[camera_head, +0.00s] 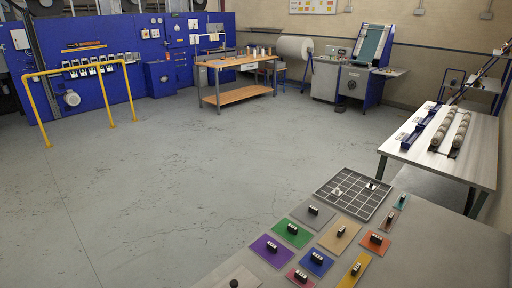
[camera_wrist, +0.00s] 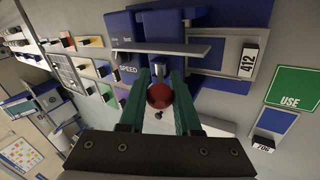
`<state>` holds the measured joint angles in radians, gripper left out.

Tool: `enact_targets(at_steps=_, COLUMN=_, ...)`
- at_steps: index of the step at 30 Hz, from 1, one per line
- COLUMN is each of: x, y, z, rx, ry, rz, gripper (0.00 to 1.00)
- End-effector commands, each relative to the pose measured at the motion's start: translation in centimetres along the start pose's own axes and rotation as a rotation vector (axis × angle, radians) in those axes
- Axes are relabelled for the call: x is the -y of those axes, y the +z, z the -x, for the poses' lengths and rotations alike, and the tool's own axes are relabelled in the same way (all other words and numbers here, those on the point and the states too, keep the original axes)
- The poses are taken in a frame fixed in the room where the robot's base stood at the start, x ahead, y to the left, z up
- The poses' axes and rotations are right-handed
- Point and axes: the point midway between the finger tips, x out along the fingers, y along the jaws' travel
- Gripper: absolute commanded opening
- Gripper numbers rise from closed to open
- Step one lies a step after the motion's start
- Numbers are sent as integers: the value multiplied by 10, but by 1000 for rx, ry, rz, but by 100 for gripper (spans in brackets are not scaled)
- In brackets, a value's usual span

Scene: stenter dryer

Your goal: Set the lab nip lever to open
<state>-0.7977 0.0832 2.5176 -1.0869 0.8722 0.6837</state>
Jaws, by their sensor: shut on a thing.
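In the wrist view a round red knob (camera_wrist: 160,96) sits between the two green fingers of my gripper (camera_wrist: 161,82), which is shut on it. It looks like the ball end of the nip lever. A label reading SPEED shows left of the fingers. My gripper is not in the head view, and I cannot pick out the lever there.
In the wrist view a 412 tag (camera_wrist: 248,58) and a green USE sign (camera_wrist: 294,90) are at right. In the head view, coloured swatches and a grid board (camera_head: 316,187) lie on the near bench. A table with rollers (camera_head: 479,160) stands at right. The middle floor is clear.

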Motion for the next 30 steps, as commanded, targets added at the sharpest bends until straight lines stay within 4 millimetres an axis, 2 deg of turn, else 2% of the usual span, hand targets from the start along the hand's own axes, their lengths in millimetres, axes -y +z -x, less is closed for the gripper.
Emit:
enact_targets(at_steps=5, x=2, y=1, z=0, rx=2, ry=-4, rz=2, gripper=0)
enact_targets(at_steps=6, x=2, y=1, z=0, rx=2, ry=-4, rz=2, gripper=37)
enact_targets(at_steps=9, x=1, y=1, z=0, rx=2, ry=-4, rz=1, gripper=55)
enact_targets(at_steps=20, x=0, y=0, z=6, rx=-1, ry=-1, rz=-1, gripper=56)
enact_targets(at_steps=23, x=1, y=-1, z=22, rx=-5, ry=-2, rz=-1, gripper=56)
enact_targets(at_steps=30, x=2, y=-1, z=88, rx=-7, ry=-8, rz=1, gripper=56)
